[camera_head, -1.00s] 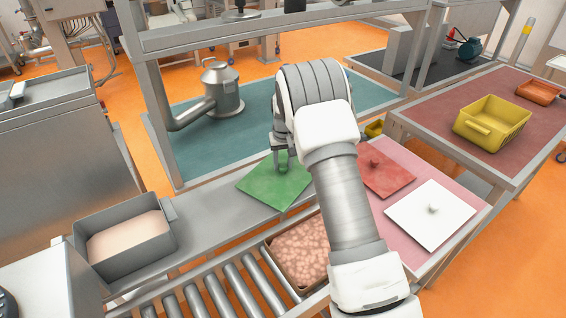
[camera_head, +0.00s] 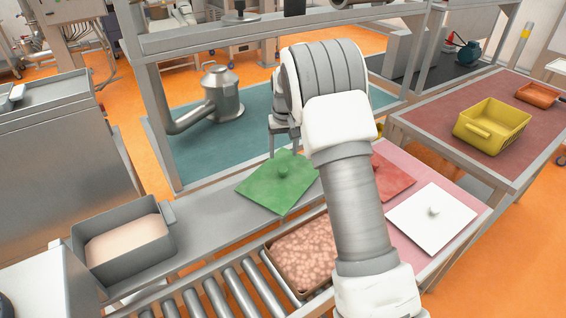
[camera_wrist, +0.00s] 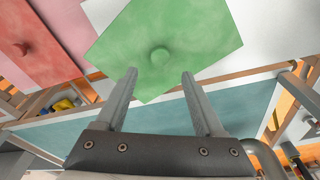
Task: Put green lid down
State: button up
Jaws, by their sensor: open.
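The green lid (camera_head: 268,188) lies flat on the grey metal shelf, its round knob upward. It also shows in the wrist view (camera_wrist: 190,35), with its knob beyond and between my fingertips. My gripper (camera_head: 284,150) is above the lid and apart from it; in the wrist view my gripper (camera_wrist: 160,75) has its two fingers spread with nothing between them. My arm hides part of the area to the right of the lid in the head view.
A red lid (camera_head: 392,180) and a white lid (camera_head: 432,218) lie on the pink surface at right. A filled tray (camera_head: 303,255) sits on the rollers (camera_head: 225,290) in front. A grey bin (camera_head: 123,243) stands at left. A metal frame post (camera_head: 160,115) rises behind the shelf.

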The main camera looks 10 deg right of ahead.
jog(key=s+r+t, duration=0.2)
jog(key=s+r, duration=1.6)
jog(key=r, duration=0.2)
jog(key=s+f+t, duration=0.1)
jog(key=s, duration=2)
jog(key=shift+f+t, duration=0.25)
jog(key=shift+t, duration=0.15)
